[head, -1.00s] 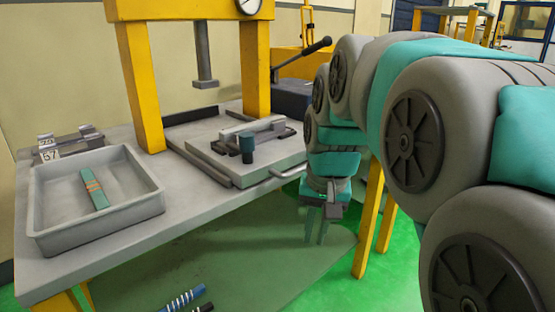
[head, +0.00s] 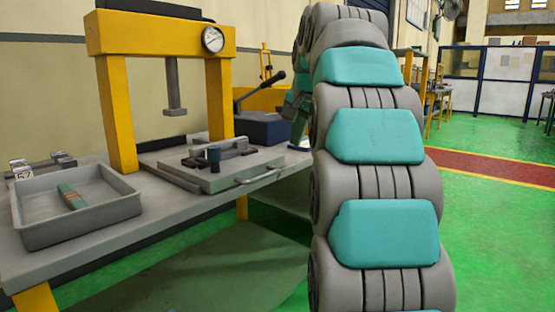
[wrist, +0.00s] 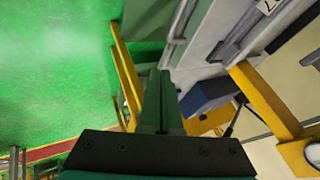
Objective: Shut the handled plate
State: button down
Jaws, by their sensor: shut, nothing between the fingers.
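The handled plate (head: 243,167) is a flat grey slab on the bench below the press, drawn out to the bench's front edge. Its bar handle (head: 262,175) sticks out past that edge. A dark fixture with a light bar and a dark teal cylinder (head: 214,157) rests on the plate. In the wrist view a grey rail that looks like the handle (wrist: 180,22) runs at upper middle, apart from the fingers. My gripper (wrist: 164,78) is shut and empty there, pointing past the bench side. In the head view my own arm hides most of it.
The yellow press (head: 118,115) with a gauge stands over the bench. A grey tray (head: 110,218) holding a green striped piece is at the left. A dark blue box (head: 265,130) with a lever stands behind. Green floor is clear at the right.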

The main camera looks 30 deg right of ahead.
aim_at(278, 158)
jog(key=shift+w+d+f, duration=0.1)
jog(key=shift+w+f, duration=1.25)
jog(key=shift+w, duration=0.2)
jog(key=shift+w+d+f, duration=0.1)
jog(key=shift+w+f, duration=1.2)
jog(key=shift+w, duration=0.3)
jog(key=shift+w+d+f, duration=0.1)
jog(key=shift+w+f, duration=1.25)
jog(key=shift+w, duration=0.2)
